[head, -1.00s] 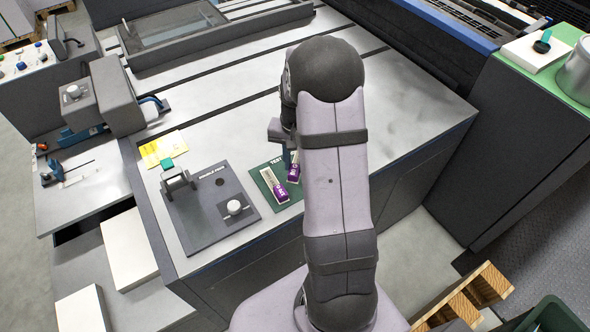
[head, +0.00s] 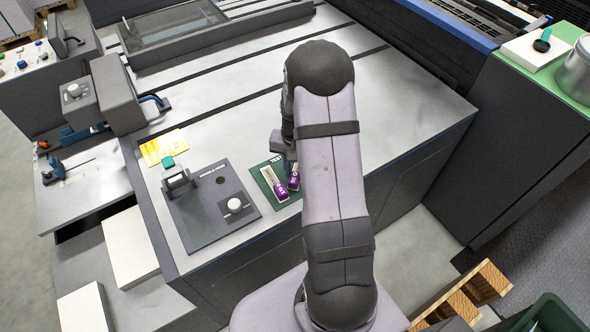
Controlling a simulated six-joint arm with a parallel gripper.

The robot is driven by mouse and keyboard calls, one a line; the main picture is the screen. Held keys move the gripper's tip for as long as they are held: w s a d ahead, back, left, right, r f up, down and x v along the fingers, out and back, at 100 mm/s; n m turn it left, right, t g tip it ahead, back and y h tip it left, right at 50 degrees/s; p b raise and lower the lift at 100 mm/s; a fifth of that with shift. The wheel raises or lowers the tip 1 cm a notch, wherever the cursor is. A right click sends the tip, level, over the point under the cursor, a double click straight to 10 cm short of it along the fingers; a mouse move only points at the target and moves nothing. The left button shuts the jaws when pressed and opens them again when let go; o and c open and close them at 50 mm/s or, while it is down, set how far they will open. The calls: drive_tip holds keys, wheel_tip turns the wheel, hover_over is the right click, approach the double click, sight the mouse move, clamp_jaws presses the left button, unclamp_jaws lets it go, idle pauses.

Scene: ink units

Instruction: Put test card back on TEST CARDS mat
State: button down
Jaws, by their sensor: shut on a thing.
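A green TEST CARDS mat (head: 257,176) lies on the grey bench, its lettering partly hidden by my arm. One purple and white test card (head: 274,184) lies on the mat. A second purple and white test card (head: 294,178) shows to its right, under my gripper and partly hidden by my arm. My gripper (head: 291,158) points down over the mat's right part, shut on this second card. Its fingertips are mostly hidden. I cannot tell whether the held card touches the mat.
The bench behind the mat is clear.

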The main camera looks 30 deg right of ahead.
drive_tip(key=shift+f, duration=0.35)
drive_tip(key=c, duration=1.5)
unclamp_jaws()
drive_tip(key=shift+r, duration=0.1)
drive_tip(key=shift+r, duration=0.5)
wheel_tip(320, 180, up, 12)
drive_tip(key=b, duration=0.3)
drive_tip(key=s+a+f+n, duration=0.1)
drive_tip(key=s+a+n, duration=0.2)
drive_tip(key=s+a, duration=0.2)
drive_tip(key=s+a+f+n, duration=0.1)
drive_tip(key=s+a+n, duration=0.2)
drive_tip(key=s+a, duration=0.2)
drive_tip(key=s+a+f+n, duration=0.1)
drive_tip(key=s+a+n, duration=0.2)
drive_tip(key=s+a, duration=0.3)
drive_tip(key=shift+s+a, duration=0.1)
drive_tip(key=shift+s, duration=0.05)
